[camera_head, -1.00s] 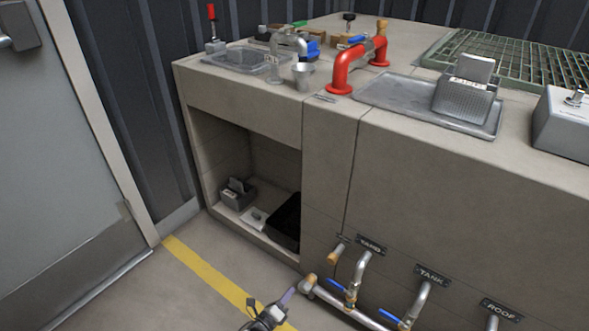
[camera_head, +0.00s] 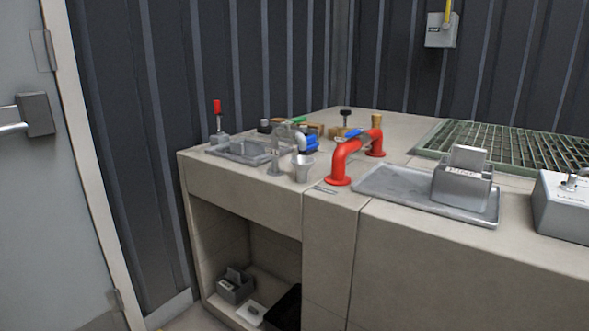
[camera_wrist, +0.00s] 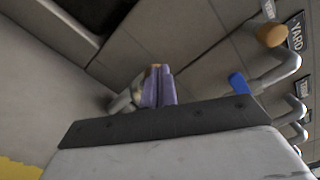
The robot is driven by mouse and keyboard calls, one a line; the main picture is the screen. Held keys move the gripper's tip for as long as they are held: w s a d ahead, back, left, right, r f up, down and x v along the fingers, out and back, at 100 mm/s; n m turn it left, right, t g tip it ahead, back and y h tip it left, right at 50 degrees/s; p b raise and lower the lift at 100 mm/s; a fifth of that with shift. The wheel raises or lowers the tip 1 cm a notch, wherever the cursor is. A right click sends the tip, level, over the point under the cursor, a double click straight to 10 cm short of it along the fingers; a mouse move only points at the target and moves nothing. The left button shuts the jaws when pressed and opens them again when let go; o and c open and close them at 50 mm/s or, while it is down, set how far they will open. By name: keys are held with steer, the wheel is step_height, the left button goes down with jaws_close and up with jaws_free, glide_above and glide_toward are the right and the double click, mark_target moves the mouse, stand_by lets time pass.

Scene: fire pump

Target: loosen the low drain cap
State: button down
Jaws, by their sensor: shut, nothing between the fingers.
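My gripper (camera_wrist: 157,80) shows in the wrist view with its two purple fingers together and nothing between them. A metal pipe end (camera_wrist: 123,103) lies just behind the fingers, low near the floor. A small brown-gold bit (camera_wrist: 154,67) shows at the fingertips, which may be the low drain cap; most of it is hidden, and I cannot tell whether the fingers touch it. Another brass-coloured cap (camera_wrist: 271,35) sits on a pipe stub at upper right, beside the YARD label (camera_wrist: 297,32). The head view shows neither my gripper nor the low pipes.
A blue valve handle (camera_wrist: 239,83) and several pipes stand right of my gripper. A door stands at left.

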steer(key=shift+s+d+f, duration=0.1)
steer(key=shift+f, duration=0.1)
steer(key=shift+f+b, duration=0.15)
steer(key=shift+b, duration=0.15)
steer(key=shift+a+f+b, duration=0.25)
steer(key=shift+f+b, duration=0.05)
steer(key=shift+b, duration=0.1)
steer(key=shift+w+a+f+b, duration=0.15)
steer(key=shift+w+f+b, duration=0.15)
steer(key=shift+f+b, duration=0.5)
steer(key=shift+b, duration=0.15)
steer(key=shift+w+a, duration=0.1)
steer(key=shift+a, duration=0.05)
steer(key=p+v, duration=0.1)
steer(key=v, duration=0.5)
steer(key=shift+w+a+r+p, duration=0.15)
steer(key=shift+w+a+p, duration=0.1)
steer(key=shift+a+p, duration=0.1)
